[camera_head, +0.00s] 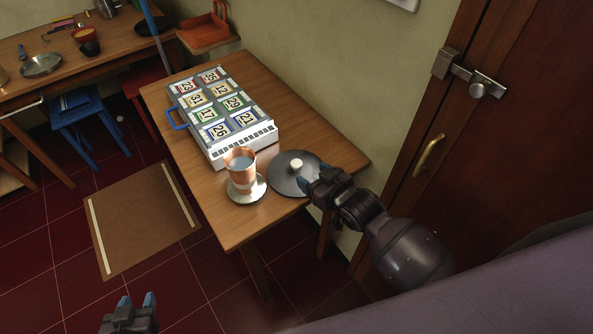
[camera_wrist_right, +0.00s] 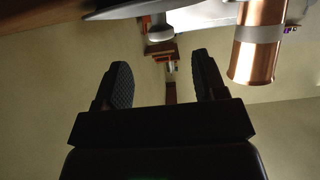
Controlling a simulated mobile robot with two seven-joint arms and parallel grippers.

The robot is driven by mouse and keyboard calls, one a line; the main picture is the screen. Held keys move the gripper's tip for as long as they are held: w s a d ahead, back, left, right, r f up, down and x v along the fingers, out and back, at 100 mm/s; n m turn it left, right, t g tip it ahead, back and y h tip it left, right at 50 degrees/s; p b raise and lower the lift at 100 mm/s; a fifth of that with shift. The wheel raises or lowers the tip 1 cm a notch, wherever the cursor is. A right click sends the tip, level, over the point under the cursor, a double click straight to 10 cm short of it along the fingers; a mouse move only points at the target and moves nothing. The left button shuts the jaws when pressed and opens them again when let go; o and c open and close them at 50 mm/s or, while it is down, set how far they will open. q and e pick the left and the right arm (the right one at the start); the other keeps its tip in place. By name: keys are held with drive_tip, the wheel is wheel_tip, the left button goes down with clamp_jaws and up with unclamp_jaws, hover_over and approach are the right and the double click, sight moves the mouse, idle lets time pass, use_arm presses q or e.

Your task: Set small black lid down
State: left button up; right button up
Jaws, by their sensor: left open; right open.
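The small black lid (camera_head: 284,184) lies on the wooden table, knob up, right of the copper cup. Its pale round knob (camera_head: 296,163) stands at the middle. In the right wrist view, which looks upside down, the lid (camera_wrist_right: 125,11) is at the top edge with the knob (camera_wrist_right: 159,30) below it. My right gripper (camera_head: 314,178) is open at the lid's right side and covers part of its rim. In the wrist view its fingers (camera_wrist_right: 163,82) are apart with nothing between them. My left gripper (camera_head: 129,305) is open and empty, low at the left, away from the table.
The copper cup (camera_head: 239,165) stands on a white saucer (camera_head: 238,196) close left of the lid; the cup also shows in the right wrist view (camera_wrist_right: 255,60). A white case with numbered cards (camera_head: 218,112) lies behind. The wooden table (camera_head: 335,150) has bare room at its right. A door (camera_head: 500,130) stands beyond.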

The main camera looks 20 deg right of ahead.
sight(298, 165)
drive_tip(key=shift+x, duration=3.6)
drive_tip(key=shift+a, duration=0.1)
drive_tip(key=c, duration=1.1)
drive_tip(key=shift+r, duration=0.1)
drive_tip(key=shift+r, duration=0.1)
